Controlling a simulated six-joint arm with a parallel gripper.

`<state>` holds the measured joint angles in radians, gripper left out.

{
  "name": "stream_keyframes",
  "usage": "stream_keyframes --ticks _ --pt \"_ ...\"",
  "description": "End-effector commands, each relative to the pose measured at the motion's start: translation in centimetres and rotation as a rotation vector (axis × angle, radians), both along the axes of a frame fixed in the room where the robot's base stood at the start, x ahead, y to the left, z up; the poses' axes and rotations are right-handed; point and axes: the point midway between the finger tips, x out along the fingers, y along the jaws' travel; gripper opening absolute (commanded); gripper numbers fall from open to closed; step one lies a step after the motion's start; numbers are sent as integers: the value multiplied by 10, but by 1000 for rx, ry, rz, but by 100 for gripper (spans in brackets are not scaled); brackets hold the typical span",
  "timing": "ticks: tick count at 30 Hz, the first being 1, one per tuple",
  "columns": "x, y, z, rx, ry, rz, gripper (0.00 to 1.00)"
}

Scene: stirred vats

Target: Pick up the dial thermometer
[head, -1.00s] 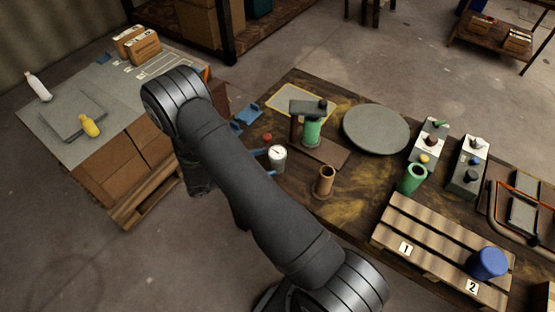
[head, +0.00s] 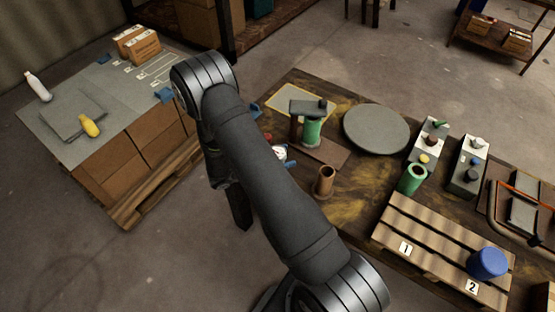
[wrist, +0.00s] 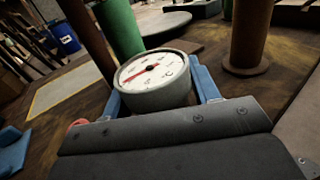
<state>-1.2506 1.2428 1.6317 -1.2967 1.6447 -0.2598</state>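The dial thermometer (wrist: 154,80) has a round white face with a red needle and a pale grey rim. In the wrist view it sits between the blue fingers of my gripper (wrist: 160,95), one against each side; the dark palm hides its lower part. In the head view the thermometer (head: 279,153) shows only in part beside my arm, with a bit of blue finger (head: 291,163) near it. Its underside is hidden, so I cannot tell how far it is off the table.
A brown tube (head: 324,181) stands close to its right. A green cylinder (head: 312,132) in a dark stand is behind it. A red knob shows at the palm's left edge (wrist: 77,124). A round grey plate (head: 376,129) and a slatted rack (head: 440,250) lie further right.

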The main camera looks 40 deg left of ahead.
Motion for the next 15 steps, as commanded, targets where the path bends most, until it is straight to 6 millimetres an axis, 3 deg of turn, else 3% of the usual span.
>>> stream_keyframes --ticks 1,4,5,15 --pt "0 0 0 0 0 0 45" --pt "0 0 0 0 0 0 25" --pt "0 0 0 0 0 0 23" --pt "0 0 0 0 0 0 16"
